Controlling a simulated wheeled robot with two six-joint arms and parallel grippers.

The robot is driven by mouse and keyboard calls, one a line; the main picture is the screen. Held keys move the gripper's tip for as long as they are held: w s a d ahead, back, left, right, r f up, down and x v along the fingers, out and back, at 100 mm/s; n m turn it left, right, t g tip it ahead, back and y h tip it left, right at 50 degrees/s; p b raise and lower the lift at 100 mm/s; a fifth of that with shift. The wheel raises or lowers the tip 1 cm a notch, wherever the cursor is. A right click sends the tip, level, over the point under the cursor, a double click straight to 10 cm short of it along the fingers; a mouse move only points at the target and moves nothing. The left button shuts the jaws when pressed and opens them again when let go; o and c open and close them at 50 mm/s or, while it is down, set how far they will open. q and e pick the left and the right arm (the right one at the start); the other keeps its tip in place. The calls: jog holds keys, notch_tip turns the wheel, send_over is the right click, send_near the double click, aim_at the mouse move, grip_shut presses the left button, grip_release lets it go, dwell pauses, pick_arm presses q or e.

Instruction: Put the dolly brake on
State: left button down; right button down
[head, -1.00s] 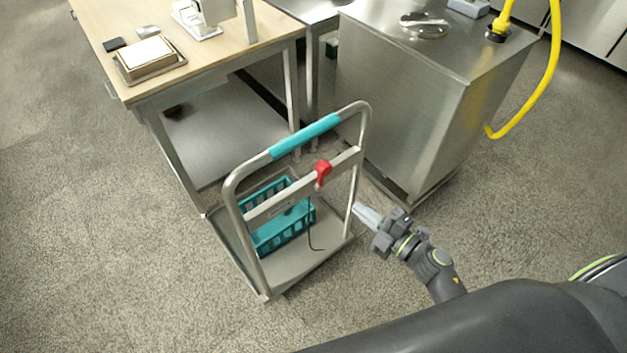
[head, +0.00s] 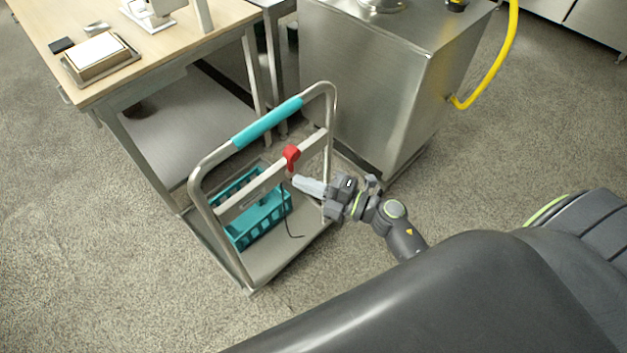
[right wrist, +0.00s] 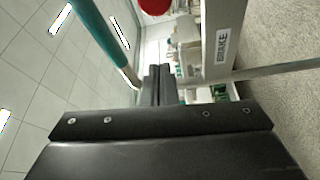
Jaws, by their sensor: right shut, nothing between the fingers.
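The dolly (head: 244,288) stands on the floor with a tall metal handle frame and a teal grip (head: 268,122). A red brake lever (head: 291,157) sits on the frame's crossbar, and its lower end points down. In the right wrist view the red lever (right wrist: 155,4) is cut off at the top edge, beside a crossbar with a "BRAKE" label (right wrist: 223,48). My right gripper (head: 297,182) is shut and empty, just below and slightly right of the lever in the head view. Whether it touches the lever I cannot tell. My left gripper is out of view.
A teal crate (head: 262,222) rests on the dolly's deck, with a dark cable hanging beside it. A wooden-topped table (head: 75,22) stands behind left. A steel cabinet (head: 350,85) with a yellow hose (head: 497,70) stands behind right. Floor in front is clear.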

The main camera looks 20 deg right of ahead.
jog(key=w, duration=0.6)
jog(key=shift+w+a+f, duration=0.15)
jog(key=shift+a, duration=0.1)
jog(key=shift+d, duration=0.1)
